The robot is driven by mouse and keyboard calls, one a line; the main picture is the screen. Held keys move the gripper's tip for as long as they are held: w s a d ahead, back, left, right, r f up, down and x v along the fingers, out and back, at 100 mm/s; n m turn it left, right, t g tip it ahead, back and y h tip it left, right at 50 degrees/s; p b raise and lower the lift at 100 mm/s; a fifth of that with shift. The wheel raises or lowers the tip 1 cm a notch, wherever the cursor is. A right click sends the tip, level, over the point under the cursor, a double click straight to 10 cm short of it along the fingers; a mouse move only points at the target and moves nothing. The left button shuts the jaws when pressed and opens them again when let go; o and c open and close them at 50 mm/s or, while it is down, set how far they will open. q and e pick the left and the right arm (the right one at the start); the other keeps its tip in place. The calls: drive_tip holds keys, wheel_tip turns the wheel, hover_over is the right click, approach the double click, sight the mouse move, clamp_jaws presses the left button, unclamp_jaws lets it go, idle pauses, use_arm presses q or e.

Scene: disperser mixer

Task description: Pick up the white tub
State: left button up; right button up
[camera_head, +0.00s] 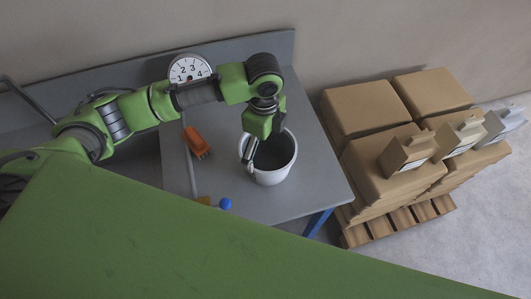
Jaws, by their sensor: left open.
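The white tub (272,177) stands upright on the grey table, near the table's right side. Its dark inside shows from above. My left gripper (254,163) points down at the tub's left rim. Its fingers are open and overlap the rim and the opening in the picture. I cannot tell whether they touch the tub. The gripper and wrist hide part of the tub's left and back rim. My right gripper is not in view.
The grey table (310,190) has an orange object (197,143) left of the tub and a blue knob (225,204) in front. A numbered dial (189,69) is at the back. Stacked brown boxes (366,108) on a wooden pallet (400,219) stand to the right.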

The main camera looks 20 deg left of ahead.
sight(265, 163)
use_arm(q)
wheel_tip(265, 163, down, 4)
drive_tip(key=shift+s+r+p, duration=0.1)
drive_tip(key=shift+r+p, duration=0.05)
drive_tip(key=shift+p, duration=0.4)
drive_tip(key=shift+f, duration=0.5)
drive_tip(key=c, duration=0.9)
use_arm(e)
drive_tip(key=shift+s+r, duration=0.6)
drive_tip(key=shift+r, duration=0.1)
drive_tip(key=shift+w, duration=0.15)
